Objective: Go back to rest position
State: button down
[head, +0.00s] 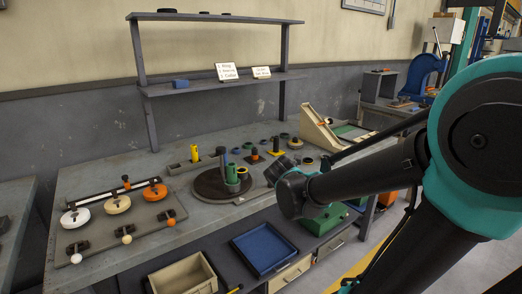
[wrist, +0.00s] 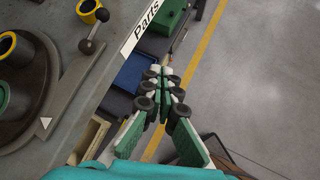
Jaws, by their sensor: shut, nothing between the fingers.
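My gripper (wrist: 163,80) shows in the wrist view with its fingers drawn together and nothing between them. It hangs in the air beyond the bench edge, over the lower shelf and the floor. In the head view my arm reaches in from the right, and the fingers are hidden behind its dark links. The workbench (head: 75,184) stands to the left of the arm. A dark round turntable (head: 208,187) on it bears green and yellow cylinders, and it also shows at the left of the wrist view (wrist: 20,118).
A blue tray (head: 264,248) and a beige bin (head: 185,279) sit on the lower shelf. White, beige and orange discs (head: 155,192) stand at the bench's left. A sloped wooden fixture (head: 320,130) is at its right. Open floor with a yellow line (wrist: 198,60) lies right of the bench.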

jog(key=s+f+m+g+y, duration=0.1)
jog(key=s+f+m, duration=0.3)
jog(key=m, duration=0.5)
jog(key=s+d+f+m+g+y, duration=0.1)
jog(key=s+f+m, duration=0.3)
jog(key=s+m, duration=0.3)
jog(key=s+f+m+g+y, duration=0.2)
jog(key=s+f+m, duration=0.2)
jog(key=m, duration=0.7)
jog(key=shift+s+d, duration=0.35)
jog(key=shift+s, duration=0.3)
